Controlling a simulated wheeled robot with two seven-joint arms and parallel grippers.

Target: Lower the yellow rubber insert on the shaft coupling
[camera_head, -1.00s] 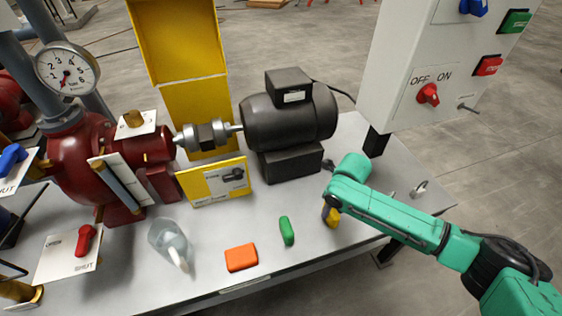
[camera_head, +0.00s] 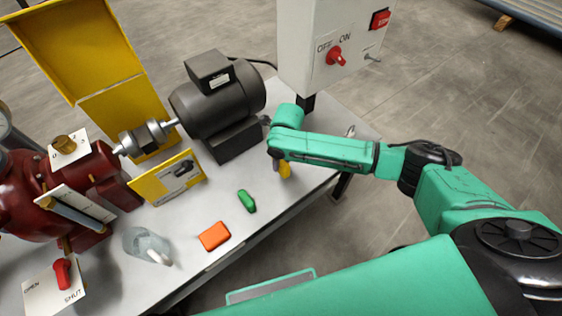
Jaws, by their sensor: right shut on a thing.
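The shaft coupling (camera_head: 147,137) is a grey metal piece between the red pump and the black motor. An open yellow guard stands behind it. My right gripper (camera_head: 279,163) points down over the bench near its right edge, mostly hidden by my green arm. It is shut on the yellow rubber insert (camera_head: 285,170), which shows just below the wrist, low over or on the bench top; I cannot tell which. The gripper is well to the right of the coupling, in front of the motor. My left gripper is not in view.
The motor (camera_head: 218,103) and control box (camera_head: 330,45) stand behind.

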